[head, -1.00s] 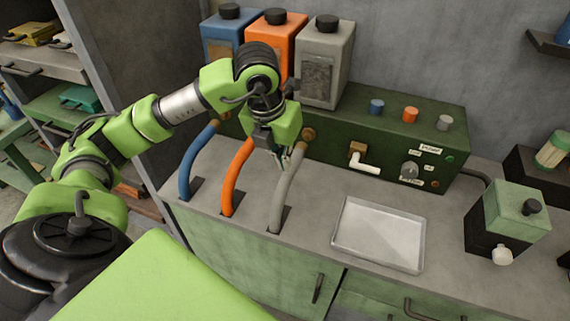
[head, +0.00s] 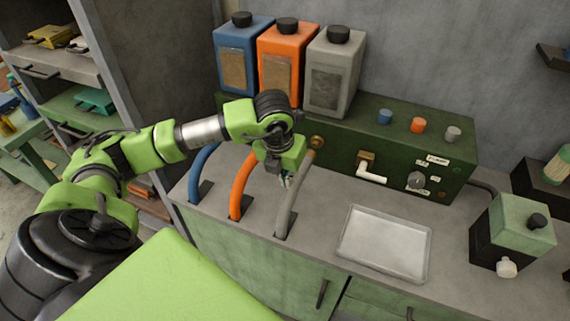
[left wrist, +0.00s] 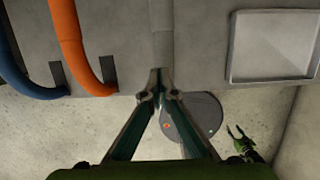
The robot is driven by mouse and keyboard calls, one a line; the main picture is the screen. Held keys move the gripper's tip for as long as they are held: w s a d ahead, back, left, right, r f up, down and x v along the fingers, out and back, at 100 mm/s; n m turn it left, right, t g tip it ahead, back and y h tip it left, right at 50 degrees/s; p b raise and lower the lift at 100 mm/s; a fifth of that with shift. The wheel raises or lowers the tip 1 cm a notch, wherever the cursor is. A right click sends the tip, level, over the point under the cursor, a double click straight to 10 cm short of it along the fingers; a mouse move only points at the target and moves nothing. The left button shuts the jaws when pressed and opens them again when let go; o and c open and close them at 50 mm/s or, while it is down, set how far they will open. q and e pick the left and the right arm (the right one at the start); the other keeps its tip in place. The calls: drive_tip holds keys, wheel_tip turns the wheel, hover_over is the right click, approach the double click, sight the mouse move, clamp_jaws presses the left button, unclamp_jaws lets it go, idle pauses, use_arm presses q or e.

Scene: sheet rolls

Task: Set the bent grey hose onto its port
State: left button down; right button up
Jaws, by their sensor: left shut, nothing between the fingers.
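The grey hose (head: 293,200) rises from a slot in the worktop and leans toward the green panel. Its tan upper end meets the lower left of a brass port (head: 317,142) in the picture; I cannot tell whether it is seated. My left gripper (head: 285,182) is shut and empty, just left of the hose. In the left wrist view its fingertips (left wrist: 160,84) overlap the lower end of the grey hose (left wrist: 162,35); contact is unclear. My right gripper (left wrist: 238,133) shows small and low in that view, its fingers apart.
Blue (head: 200,170) and orange (head: 240,185) hoses stand left of the grey one, their upper ends hidden by my arm. A shallow tray (head: 385,243) lies at right. A white-handled lever (head: 371,175) juts from the green panel (head: 340,155). Bare worktop surrounds the tray.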

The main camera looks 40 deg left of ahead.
sight(296, 188)
use_arm(q)
drive_tip(key=shift+x, duration=0.95)
drive_tip(key=shift+w+a+r+p, duration=0.1)
drive_tip(key=shift+w+a+p, duration=0.05)
drive_tip(key=shift+w+p, duration=0.4)
drive_tip(key=shift+w+a+p, duration=0.1)
drive_tip(key=shift+w+p, duration=0.25)
drive_tip(key=shift+w, duration=0.3)
drive_tip(key=shift+w+a, duration=0.2)
drive_tip(key=shift+w, duration=0.6)
